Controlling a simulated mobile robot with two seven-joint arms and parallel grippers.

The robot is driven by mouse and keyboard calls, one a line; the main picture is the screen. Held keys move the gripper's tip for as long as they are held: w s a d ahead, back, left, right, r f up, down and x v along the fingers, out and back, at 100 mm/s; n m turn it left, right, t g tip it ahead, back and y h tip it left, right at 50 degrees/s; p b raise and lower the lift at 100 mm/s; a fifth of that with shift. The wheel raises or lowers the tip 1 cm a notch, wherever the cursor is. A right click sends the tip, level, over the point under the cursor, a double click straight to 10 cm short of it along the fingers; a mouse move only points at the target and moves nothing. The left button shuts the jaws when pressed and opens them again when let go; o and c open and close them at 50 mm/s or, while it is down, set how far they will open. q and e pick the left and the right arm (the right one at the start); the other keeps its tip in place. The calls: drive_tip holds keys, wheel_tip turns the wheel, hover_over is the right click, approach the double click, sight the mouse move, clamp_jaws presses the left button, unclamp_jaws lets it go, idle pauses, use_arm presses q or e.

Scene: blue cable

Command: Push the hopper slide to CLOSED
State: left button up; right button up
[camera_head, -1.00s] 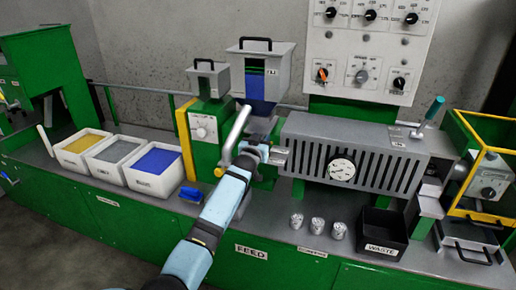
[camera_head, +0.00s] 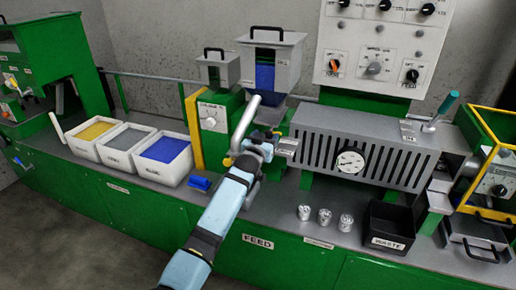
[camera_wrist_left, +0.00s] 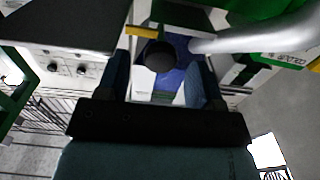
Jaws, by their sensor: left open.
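The hopper (camera_head: 275,62) is a grey bin holding blue material, with a black handle on top, above the green feed unit. My left gripper (camera_head: 284,146) is in front of the feed unit below it, partly hidden by its own wrist. In the left wrist view my left gripper (camera_wrist_left: 163,75) is open, and a round black knob (camera_wrist_left: 161,56) on a yellow bar (camera_wrist_left: 143,31) shows between its fingers. I cannot tell whether the fingers touch the knob. A label (camera_wrist_left: 289,57) there looks upside down and seems to read CLOSED. My right gripper is not in view.
A grey pipe (camera_wrist_left: 250,40) passes close to the left fingers. The slotted barrel (camera_head: 355,150) with a gauge stands to the right. Several metal cups (camera_head: 325,216) and a black WASTE bin (camera_head: 390,228) stand in front. White trays (camera_head: 165,160) sit at left.

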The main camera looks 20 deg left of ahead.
use_arm(q)
drive_tip(key=s, duration=0.8)
drive_tip(key=shift+s+a, duration=0.15)
drive_tip(key=shift+s, duration=0.2)
drive_tip(key=s+d+f+m+g+h, duration=0.1)
drive_tip(key=s+f+g, duration=0.1)
drive_tip(key=s+f, duration=0.65)
drive_tip(key=s+d+f+g, duration=0.15)
drive_tip(key=s+f, duration=0.35)
drive_tip(key=s, duration=0.6)
drive_tip(key=s+d+f+m+g+h, duration=0.1)
drive_tip(key=s+f+g, duration=0.1)
drive_tip(key=s+f, duration=0.65)
drive_tip(key=s+d+g, duration=0.1)
drive_tip(key=s+g, duration=0.1)
drive_tip(key=s, duration=1.1)
wheel_tip(320, 180, up, 13)
drive_tip(key=a+p, duration=0.1)
drive_tip(key=p, duration=1.6)
drive_tip(key=shift+r+m+h, duration=0.15)
drive_tip(key=shift+m+h, duration=0.15)
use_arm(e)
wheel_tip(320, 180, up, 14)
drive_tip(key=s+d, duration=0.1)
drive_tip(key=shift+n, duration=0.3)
